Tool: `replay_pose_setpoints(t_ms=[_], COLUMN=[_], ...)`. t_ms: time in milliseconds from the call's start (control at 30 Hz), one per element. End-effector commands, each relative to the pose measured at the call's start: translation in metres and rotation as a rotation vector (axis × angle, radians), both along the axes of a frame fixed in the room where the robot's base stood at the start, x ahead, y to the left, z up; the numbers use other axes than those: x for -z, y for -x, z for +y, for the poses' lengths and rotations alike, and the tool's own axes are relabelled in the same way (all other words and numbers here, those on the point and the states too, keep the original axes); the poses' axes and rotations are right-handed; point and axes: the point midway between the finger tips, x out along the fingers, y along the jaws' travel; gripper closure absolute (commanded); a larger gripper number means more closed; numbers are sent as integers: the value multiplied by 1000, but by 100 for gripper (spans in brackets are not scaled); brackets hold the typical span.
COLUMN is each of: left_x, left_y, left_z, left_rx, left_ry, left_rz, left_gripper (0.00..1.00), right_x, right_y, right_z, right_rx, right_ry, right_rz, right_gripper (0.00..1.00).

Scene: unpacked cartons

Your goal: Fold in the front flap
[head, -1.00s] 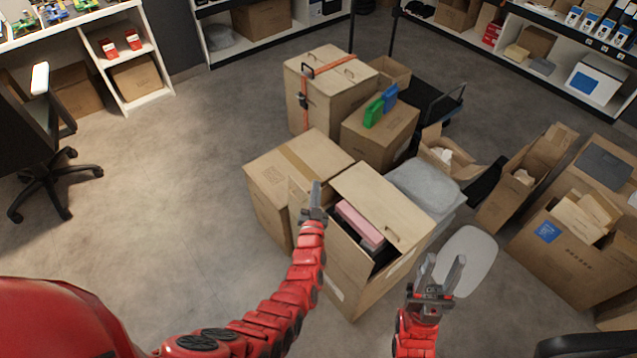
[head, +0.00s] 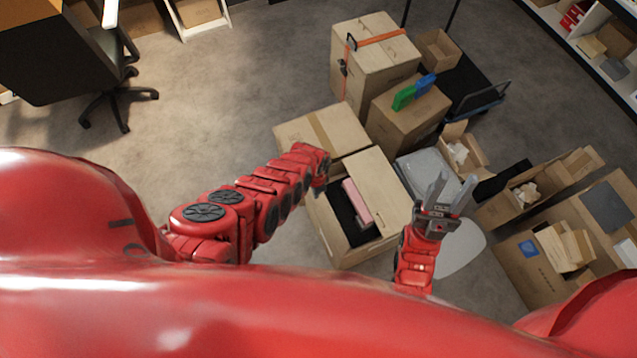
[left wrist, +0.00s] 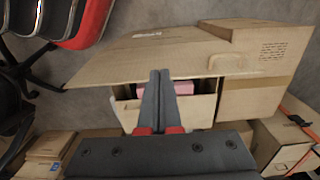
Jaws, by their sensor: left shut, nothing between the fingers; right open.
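The open brown carton (head: 335,235) stands on the floor in the middle of the head view. A pink box (head: 356,201) and dark contents show in its opening. One wide flap (head: 382,188) lies over the right part of its top. My left gripper is at the carton's left edge; its fingers are hidden behind my arm in the head view. In the left wrist view its fingers (left wrist: 160,74) are together and empty, in front of the opening with the pink box. A broad cardboard panel (left wrist: 145,58) spans beyond them. My right gripper (head: 454,181) is open and empty, right of the carton.
A closed carton (head: 318,128) adjoins behind, and strapped and stacked cartons (head: 375,62) stand farther back. A grey lidded bin (head: 420,170) and a pale oval lid (head: 462,250) are at the right, with open cartons (head: 555,250) beyond. Floor at the left is clear up to the chair (head: 115,95).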

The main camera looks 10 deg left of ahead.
Motion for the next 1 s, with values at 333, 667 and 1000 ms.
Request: replay_pose_setpoints(t_ms=[333,667,1000], left_x=[57,110,132], left_y=[1,1,-22], left_z=[-1,-1,-29], left_rx=[-1,-1,1], left_ry=[2,2,5], left_rz=[-1,-2,-9], left_gripper=[100,100,100], right_x=[57,109,158], right_y=[0,0,0], right_z=[0,0,0], right_rx=[0,0,0], right_ry=[0,0,0], right_rz=[0,0,0], right_gripper=[59,59,59])
